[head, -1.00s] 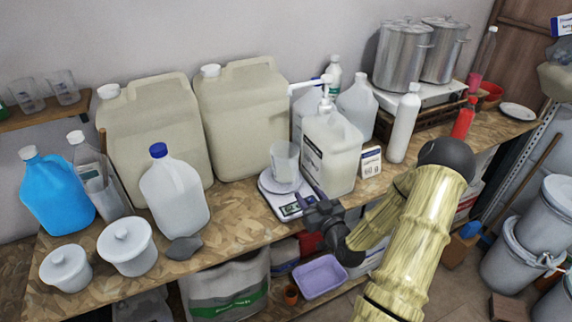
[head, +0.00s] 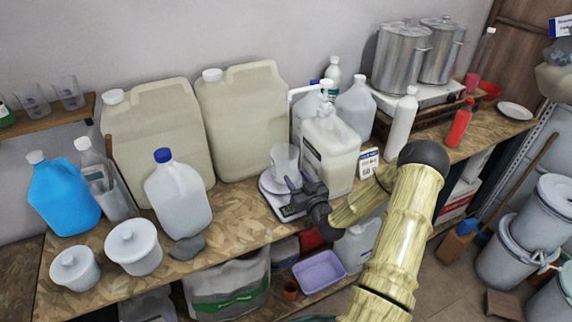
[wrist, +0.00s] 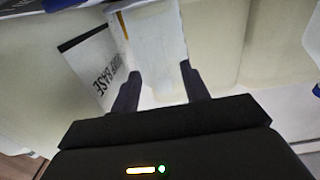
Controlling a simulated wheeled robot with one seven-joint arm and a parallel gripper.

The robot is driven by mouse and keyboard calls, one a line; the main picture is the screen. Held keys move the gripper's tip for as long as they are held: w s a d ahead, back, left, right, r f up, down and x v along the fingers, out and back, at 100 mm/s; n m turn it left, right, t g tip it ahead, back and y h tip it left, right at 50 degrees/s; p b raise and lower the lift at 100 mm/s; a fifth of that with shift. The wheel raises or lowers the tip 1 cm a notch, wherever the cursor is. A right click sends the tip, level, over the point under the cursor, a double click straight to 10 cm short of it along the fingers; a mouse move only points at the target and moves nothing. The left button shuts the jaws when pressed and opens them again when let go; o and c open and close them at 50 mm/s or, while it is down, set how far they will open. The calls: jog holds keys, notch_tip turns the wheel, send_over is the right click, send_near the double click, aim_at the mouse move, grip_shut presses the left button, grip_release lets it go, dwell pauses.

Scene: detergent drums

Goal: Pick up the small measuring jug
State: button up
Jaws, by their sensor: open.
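A small clear measuring jug (head: 284,158) stands on the white kitchen scale (head: 268,188) near the middle of the bench. My gripper (head: 300,182) is open at the front right of the jug, and its dark fingers overlap the jug's lower part in the head view. In the wrist view the pale, see-through jug (wrist: 155,40) appears ahead, in line with the gap between my two open fingers (wrist: 160,77). I cannot tell whether either finger touches it. The scale is partly hidden behind my gripper.
A white pump canister (head: 332,155) stands close to the right of the scale. Large beige canisters (head: 242,120) stand behind. A blue-capped jug (head: 178,195) and white lidded tubs (head: 133,250) are to the left. Clear cups (head: 69,92) sit on the left shelf.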

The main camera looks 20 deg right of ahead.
aim_at(287, 168)
jog(key=shift+w+a, duration=0.1)
jog(key=shift+w, duration=1.1)
jog(key=shift+c, duration=0.3)
grip_shut()
